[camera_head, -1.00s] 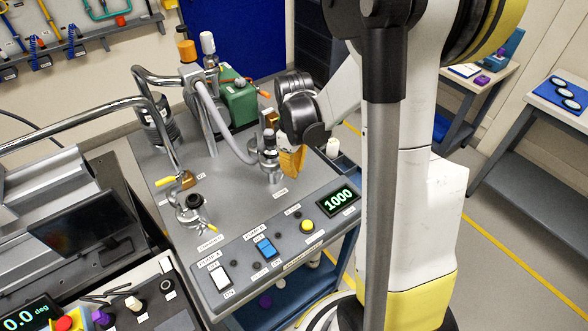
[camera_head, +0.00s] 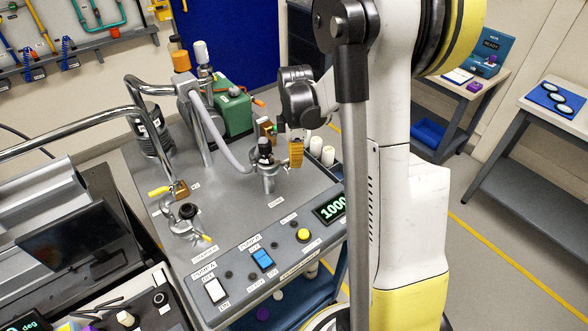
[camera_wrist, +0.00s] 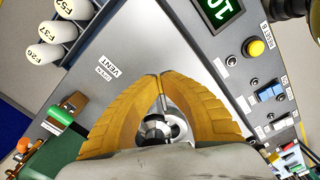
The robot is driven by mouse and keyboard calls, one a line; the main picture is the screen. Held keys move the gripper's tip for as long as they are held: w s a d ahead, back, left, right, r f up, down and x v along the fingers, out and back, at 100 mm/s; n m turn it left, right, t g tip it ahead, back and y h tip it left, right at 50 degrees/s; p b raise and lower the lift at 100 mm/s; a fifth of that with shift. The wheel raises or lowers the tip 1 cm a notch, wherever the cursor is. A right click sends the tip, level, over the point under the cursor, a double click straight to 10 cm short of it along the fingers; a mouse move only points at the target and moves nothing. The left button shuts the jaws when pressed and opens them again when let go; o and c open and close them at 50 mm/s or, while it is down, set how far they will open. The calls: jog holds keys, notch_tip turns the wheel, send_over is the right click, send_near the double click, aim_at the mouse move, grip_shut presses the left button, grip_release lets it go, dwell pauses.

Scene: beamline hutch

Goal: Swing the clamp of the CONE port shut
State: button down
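The port on the right of the grey cart top (camera_head: 240,190), beside a label that seems to read CONE (camera_head: 276,202), is a metal fitting (camera_head: 268,170) with a dark cap, joined to a grey hose. My gripper (camera_head: 296,163) has yellow fingers pointing down, close to the right of this port. In the wrist view the fingertips (camera_wrist: 160,78) meet, with a small grey pin just below them and round metal parts (camera_wrist: 158,128) of the port between the fingers. I cannot tell whether the tips touch the clamp; its position is mostly hidden.
A second port (camera_head: 187,212) with a yellow-handled clamp stands at the left. Switches, a yellow button (camera_head: 303,235) and a lit display (camera_head: 330,207) line the front panel. A green pump (camera_head: 232,112) and white bottles (camera_head: 328,156) stand behind. Chrome pipes arch over the left.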

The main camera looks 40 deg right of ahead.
jog(key=w+d+n, duration=0.1)
jog(key=w+n, duration=0.4)
jog(key=n, duration=0.1)
jog(key=shift+w+d, duration=0.35)
jog(key=shift+w, duration=0.05)
jog(key=shift+w+r, duration=0.1)
jog(key=shift+r, duration=0.05)
jog(key=c, duration=1.7)
grip_release()
jog(key=shift+o, duration=0.5)
jog(key=shift+w+a+f, duration=0.1)
jog(key=shift+w+f, duration=0.1)
jog(key=shift+w, duration=0.1)
notch_tip(320, 180, up, 12)
jog(key=shift+s, duration=0.15)
jog(key=shift+a+r, duration=0.1)
